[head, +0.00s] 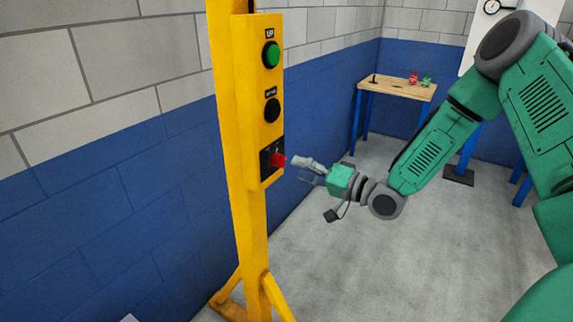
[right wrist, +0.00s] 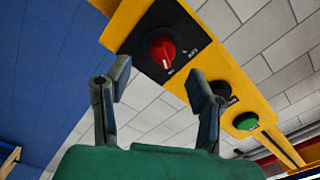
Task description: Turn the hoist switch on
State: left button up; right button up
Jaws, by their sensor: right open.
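The hoist switch (head: 278,160) is a red rotary knob on a black plate, low on the yellow panel (head: 240,140). In the right wrist view the red knob (right wrist: 163,52) shows a white pointer line and small labels too blurred to read surely. My right gripper (head: 296,161) is just right of the knob in the head view. In the right wrist view the right gripper (right wrist: 162,85) is open and empty, its two fingers apart, with the knob beyond and roughly between the fingertips. I see no clear contact. My left gripper is not in view.
Above the switch, the panel carries a black round button (head: 272,110) and a green button (head: 271,54). A wooden table (head: 397,88) with small red and green objects stands at the back. A blue and grey block wall is behind the panel.

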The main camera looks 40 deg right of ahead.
jog(key=v, duration=0.6)
jog(key=shift+d+f, duration=0.15)
jog(key=shift+d, duration=0.1)
jog(key=shift+w+a, duration=0.1)
